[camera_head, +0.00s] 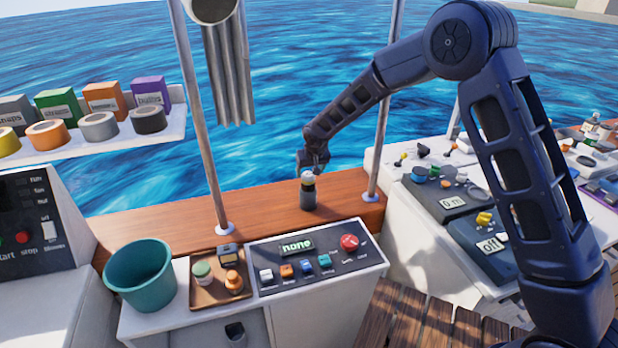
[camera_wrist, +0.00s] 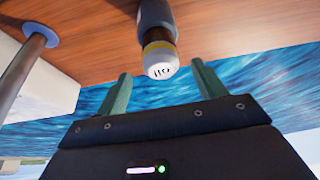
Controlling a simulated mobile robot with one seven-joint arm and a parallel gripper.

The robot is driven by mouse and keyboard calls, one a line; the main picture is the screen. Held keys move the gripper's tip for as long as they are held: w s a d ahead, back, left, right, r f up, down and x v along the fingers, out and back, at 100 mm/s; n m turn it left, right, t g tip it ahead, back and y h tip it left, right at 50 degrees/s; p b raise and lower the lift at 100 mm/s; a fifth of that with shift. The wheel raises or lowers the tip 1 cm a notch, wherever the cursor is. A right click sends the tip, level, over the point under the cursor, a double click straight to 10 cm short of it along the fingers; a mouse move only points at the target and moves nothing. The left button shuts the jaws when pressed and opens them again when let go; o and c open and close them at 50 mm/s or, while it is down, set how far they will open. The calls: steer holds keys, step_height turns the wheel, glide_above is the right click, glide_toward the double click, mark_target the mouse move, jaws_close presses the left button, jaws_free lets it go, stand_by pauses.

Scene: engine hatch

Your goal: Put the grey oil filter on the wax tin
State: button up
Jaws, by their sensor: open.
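A dark grey cylinder with a yellow band and a white top (camera_head: 308,193), which looks like the grey oil filter, stands upright on the wooden ledge. It also shows in the wrist view (camera_wrist: 157,38). My gripper (camera_head: 311,168) is just above its top, with the fingers open. In the wrist view my gripper (camera_wrist: 161,70) has its fingers either side of the white top, apart from it. No wax tin can be made out for certain. A small round container with a green top (camera_head: 202,272) stands in the brown tray (camera_head: 204,301); I cannot tell what it is.
The tray also holds an orange item (camera_head: 234,282) and a dark box (camera_head: 228,255). A teal bucket (camera_head: 140,276) stands to its left, a control panel (camera_head: 336,277) to its right. Two metal posts (camera_head: 203,130) (camera_head: 383,120) rise from the ledge. The ledge beside the cylinder is clear.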

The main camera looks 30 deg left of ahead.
steer(key=shift+v, duration=2.6)
steer(key=w+d+r+m+h, duration=0.1)
steer(key=w+d+r, duration=0.4)
steer(key=d, duration=0.5)
steer(key=w+d+r+m, duration=0.1)
steer(key=w+d+r, duration=0.2)
steer(key=d+r, duration=0.55)
steer(key=d+r+m+t, duration=0.1)
steer(key=d+r, duration=0.3)
steer(key=d, duration=0.6)
steer(key=d+r+m, duration=0.1)
steer(key=d+r, duration=0.2)
steer(key=d, duration=0.8)
steer(key=s+d+r+m+h, duration=0.1)
steer(key=s+d+r, duration=0.15)
steer(key=d, duration=0.35)
steer(key=s+d+r+m, duration=0.1)
steer(key=s+d, duration=0.3)
steer(key=d, duration=0.3)
steer(key=s+d+r+m+h, duration=0.1)
steer(key=s+d, duration=0.2)
steer(key=d, duration=0.3)
steer(key=s+d+f+m, duration=0.2)
steer(key=s+d, duration=0.8)
steer(key=s, duration=0.4)
steer(key=shift+s+d, duration=0.3)
steer(key=shift+s, duration=0.05)
